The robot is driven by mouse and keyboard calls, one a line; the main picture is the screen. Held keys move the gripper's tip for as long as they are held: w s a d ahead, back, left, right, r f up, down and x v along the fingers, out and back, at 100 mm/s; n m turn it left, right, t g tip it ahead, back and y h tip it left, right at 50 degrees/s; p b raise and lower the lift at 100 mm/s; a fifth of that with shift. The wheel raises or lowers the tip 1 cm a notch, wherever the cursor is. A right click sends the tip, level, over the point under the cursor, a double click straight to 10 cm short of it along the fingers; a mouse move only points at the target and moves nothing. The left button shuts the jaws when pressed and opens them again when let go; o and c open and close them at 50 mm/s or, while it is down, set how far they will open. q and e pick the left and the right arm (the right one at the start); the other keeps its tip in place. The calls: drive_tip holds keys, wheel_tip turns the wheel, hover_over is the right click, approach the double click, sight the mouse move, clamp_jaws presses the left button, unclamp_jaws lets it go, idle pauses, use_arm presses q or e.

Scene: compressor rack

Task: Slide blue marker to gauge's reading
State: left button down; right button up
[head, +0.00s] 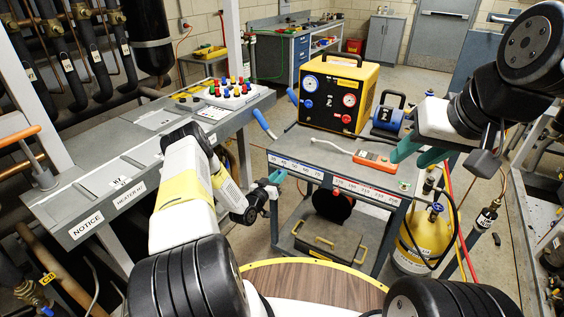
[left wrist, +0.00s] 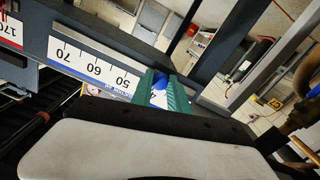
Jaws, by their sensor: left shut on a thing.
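The blue marker (left wrist: 160,84) sits at the white blue-lettered scale (left wrist: 95,68), near its 40 end, in the left wrist view. My left gripper (left wrist: 165,92) has its teal fingers shut on it; the marker partly covers the lettering there. In the head view my left gripper (head: 275,184) is at the left end of the cart's front edge, and the marker is hidden. The yellow machine (head: 364,79) on the cart carries a blue gauge (head: 309,83) and a red gauge (head: 349,100); their needles are too small to read. My right gripper (head: 418,155) is open and empty above the cart's right side.
A red-lettered scale (head: 366,190) continues along the cart edge to the right. An orange handheld meter (head: 372,160) and a blue cylinder unit (head: 388,118) are on the cart top. A blue-gripped cart handle (head: 263,123) sticks out left. A yellow tank (head: 424,243) stands at the right.

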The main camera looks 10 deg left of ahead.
use_arm(q)
drive_tip(key=c, duration=1.3)
unclamp_jaws()
drive_tip(key=shift+o, duration=0.2)
drive_tip(key=v, duration=0.8)
